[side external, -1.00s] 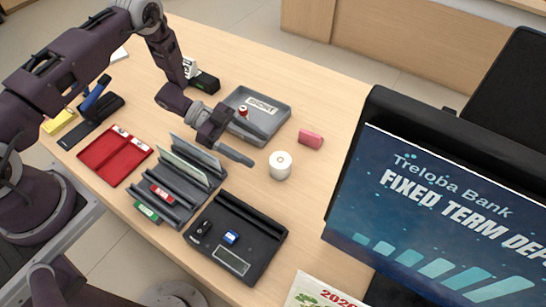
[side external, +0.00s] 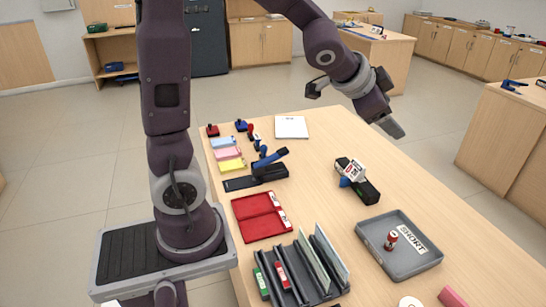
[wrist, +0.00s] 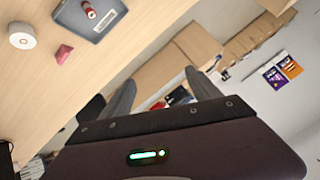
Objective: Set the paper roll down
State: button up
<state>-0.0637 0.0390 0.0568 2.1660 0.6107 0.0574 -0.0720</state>
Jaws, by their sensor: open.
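The white paper roll (wrist: 22,36) stands upright on the wooden counter (wrist: 125,65), seen at the upper left of the wrist view. Only its top edge shows at the bottom of the side view (side external: 410,302). My gripper (side external: 396,130) is raised near the counter's far right edge, well away from the roll. In the wrist view my gripper (wrist: 163,85) has its two fingers spread with nothing held between them.
A grey tray (side external: 430,265) marked SHORT holds a small red-and-white item (side external: 391,238).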

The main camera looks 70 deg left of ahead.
jog(key=s+d+n+g, duration=0.2)
jog(key=s+d, duration=0.1)
jog(key=s, duration=1)
jog(key=s+d+n+g+h, duration=0.1)
jog(key=s+d+n+g, duration=0.1)
jog(key=s, duration=1.2)
jog(key=shift+s+d+f+n+h, duration=0.2)
jog(key=shift+s+d+n+h, duration=0.1)
jog(key=shift+d, duration=0.55)
